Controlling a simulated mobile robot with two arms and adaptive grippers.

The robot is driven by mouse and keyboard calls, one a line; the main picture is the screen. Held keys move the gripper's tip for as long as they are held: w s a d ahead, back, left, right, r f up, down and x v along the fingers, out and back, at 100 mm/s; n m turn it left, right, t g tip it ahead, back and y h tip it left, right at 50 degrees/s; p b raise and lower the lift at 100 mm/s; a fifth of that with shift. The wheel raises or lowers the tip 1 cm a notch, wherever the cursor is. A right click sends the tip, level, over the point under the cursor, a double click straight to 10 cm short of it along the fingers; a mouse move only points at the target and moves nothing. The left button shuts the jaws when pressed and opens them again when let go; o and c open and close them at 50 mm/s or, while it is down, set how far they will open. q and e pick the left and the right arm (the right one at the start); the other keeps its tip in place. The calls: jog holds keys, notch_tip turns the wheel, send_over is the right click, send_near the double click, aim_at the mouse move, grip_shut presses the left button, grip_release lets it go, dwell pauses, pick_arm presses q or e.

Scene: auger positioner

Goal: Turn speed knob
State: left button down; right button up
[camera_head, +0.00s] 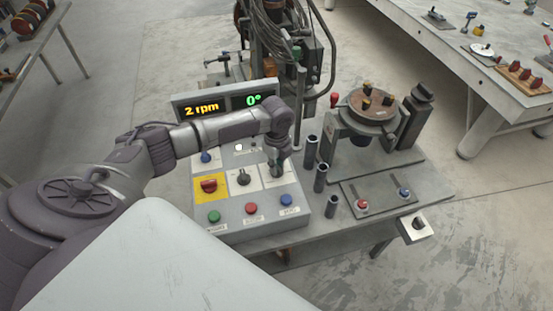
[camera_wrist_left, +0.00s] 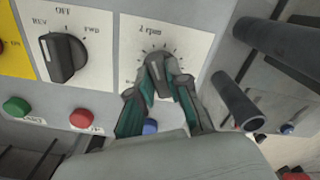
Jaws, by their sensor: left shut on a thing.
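The speed knob (camera_wrist_left: 157,72) is a dark grey knob on a white label plate with dial ticks, and my left gripper (camera_wrist_left: 160,80) is shut on it. In the head view my left gripper (camera_head: 275,172) reaches down from above onto the right side of the control panel (camera_head: 238,222), hiding most of the knob. The display (camera_head: 222,107) behind the panel reads 2 rpm in yellow and 0° in green. My right gripper is not in view.
A black selector knob (camera_wrist_left: 62,57) marked FWD, OFF and REV is beside the speed knob. A red switch (camera_head: 208,185) on yellow is farther left. Green (camera_head: 214,216), red (camera_head: 251,208) and blue (camera_head: 286,199) buttons line the front. Dark tubes (camera_head: 320,177) stand right of the panel.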

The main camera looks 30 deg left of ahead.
pick_arm(q)
jog(key=shift+d, duration=0.1)
dwell(0.4)
jog(key=c, duration=1.1)
grip_release()
notch_tip(320, 180, up, 12)
jog(key=shift+r, duration=0.1)
